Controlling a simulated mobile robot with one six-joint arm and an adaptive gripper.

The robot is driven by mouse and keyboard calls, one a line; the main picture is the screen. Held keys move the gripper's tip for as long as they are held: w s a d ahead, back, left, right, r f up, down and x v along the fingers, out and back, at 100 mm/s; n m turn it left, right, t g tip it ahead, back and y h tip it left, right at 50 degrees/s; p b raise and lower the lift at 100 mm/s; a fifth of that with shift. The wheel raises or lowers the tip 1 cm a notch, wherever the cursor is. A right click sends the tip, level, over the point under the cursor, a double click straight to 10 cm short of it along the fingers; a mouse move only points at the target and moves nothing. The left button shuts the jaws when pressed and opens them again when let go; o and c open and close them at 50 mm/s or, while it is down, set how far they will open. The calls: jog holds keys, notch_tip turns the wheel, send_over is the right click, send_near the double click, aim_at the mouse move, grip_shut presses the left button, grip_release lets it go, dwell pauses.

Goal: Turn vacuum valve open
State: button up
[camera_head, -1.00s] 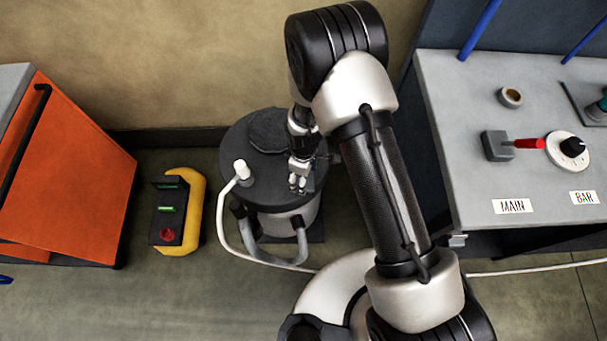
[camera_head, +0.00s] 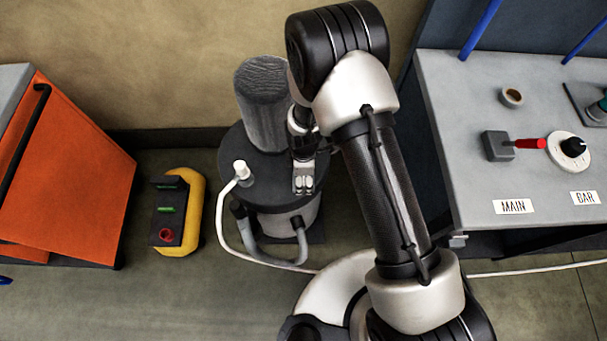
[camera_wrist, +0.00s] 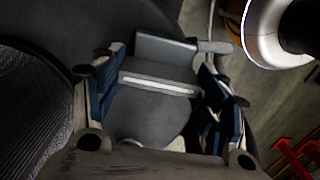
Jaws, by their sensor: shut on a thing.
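The vacuum valve (camera_wrist: 158,85), a grey handle with a white stripe on a round grey base, sits between my gripper's fingers in the wrist view. My gripper (camera_wrist: 160,98) is shut on this handle, with blue pads on both sides. In the head view my gripper (camera_head: 303,184) points down at the right part of the dark top of a round vacuum unit (camera_head: 262,190). The valve is hidden there by my gripper. A tall grey ribbed cylinder (camera_head: 263,105) stands on the back of the unit, just left of my wrist.
A white-capped fitting (camera_head: 241,169) with a white hose rises left of my gripper. A yellow control box (camera_head: 192,200) and an orange cabinet (camera_head: 75,165) are further left. A grey table (camera_head: 470,190) with a red-handled lever (camera_head: 530,143) and dial (camera_head: 572,148) is right.

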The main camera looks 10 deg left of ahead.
jog(key=o, duration=1)
jog(key=shift+o, duration=0.2)
notch_tip(320, 180, up, 12)
dwell(0.5)
